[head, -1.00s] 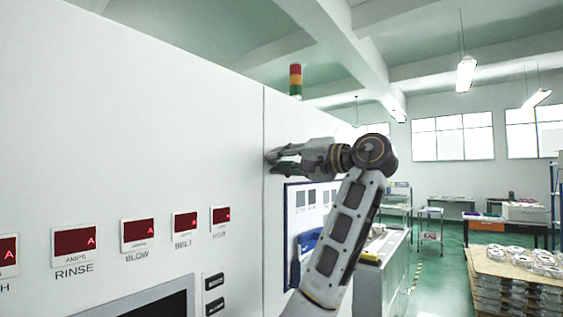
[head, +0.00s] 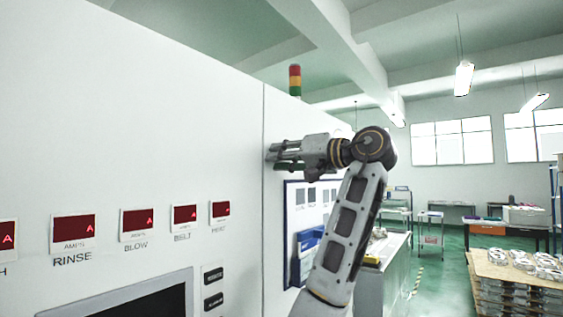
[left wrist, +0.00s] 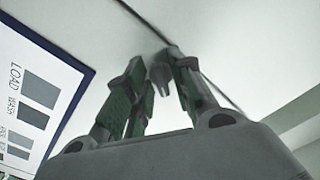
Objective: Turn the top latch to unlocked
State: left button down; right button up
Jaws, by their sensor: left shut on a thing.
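My left gripper (head: 276,156) is at the white cabinet panel, beside the vertical door seam. In the left wrist view its green-padded fingers (left wrist: 161,82) are closed around a small grey latch (left wrist: 159,75) at the dark seam line. The latch is mostly hidden by the fingers, and in the head view the gripper covers it. I cannot read which position the latch points to. My right gripper is not in view.
The white cabinet (head: 150,120) fills the left, with red displays (head: 74,228) and a dark screen (head: 150,303). A blue-framed board (head: 288,225) is below my gripper. A stack light (head: 295,80) stands on top. A loaded pallet (head: 510,272) is at right.

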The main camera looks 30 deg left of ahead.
pick_arm(q)
jog(key=n+b, duration=0.1)
jog(key=n, duration=0.5)
jog(key=shift+w+f, duration=0.1)
jog(key=shift+n, duration=0.3)
dwell(0.4)
jog(key=c, duration=1.5)
grip_release()
jog(key=shift+c, duration=0.2)
jog(key=shift+d, duration=0.1)
jog(key=d, duration=1.1)
jog(key=shift+s+d, duration=0.35)
jog(key=shift+s, duration=0.1)
